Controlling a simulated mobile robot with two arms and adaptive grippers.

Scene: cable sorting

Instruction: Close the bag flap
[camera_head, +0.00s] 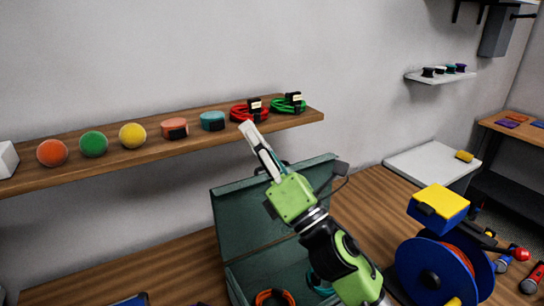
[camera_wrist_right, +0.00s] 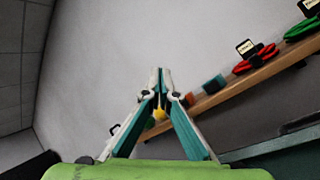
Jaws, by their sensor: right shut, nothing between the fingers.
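The green bag (camera_head: 236,288) stands on the wooden table with its flap (camera_head: 240,222) open and raised upright at the back. An orange cable (camera_head: 272,296) and a teal cable (camera_head: 318,284) lie inside it. My right gripper (camera_head: 250,132) is shut and empty. Its arm crosses in front of the flap and hides part of it and of the bag. Its fingertips are above the flap's top edge, near the wall shelf. The right wrist view shows the closed fingertips (camera_wrist_right: 160,76) with nothing between them. My left gripper is not in view.
The wall shelf (camera_head: 110,158) holds coloured balls, cloth-like rolls, a red cable coil (camera_head: 245,113) and a green cable coil (camera_head: 290,105). A blue reel (camera_head: 430,272) with a yellow-topped box (camera_head: 438,200) stands right of the bag.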

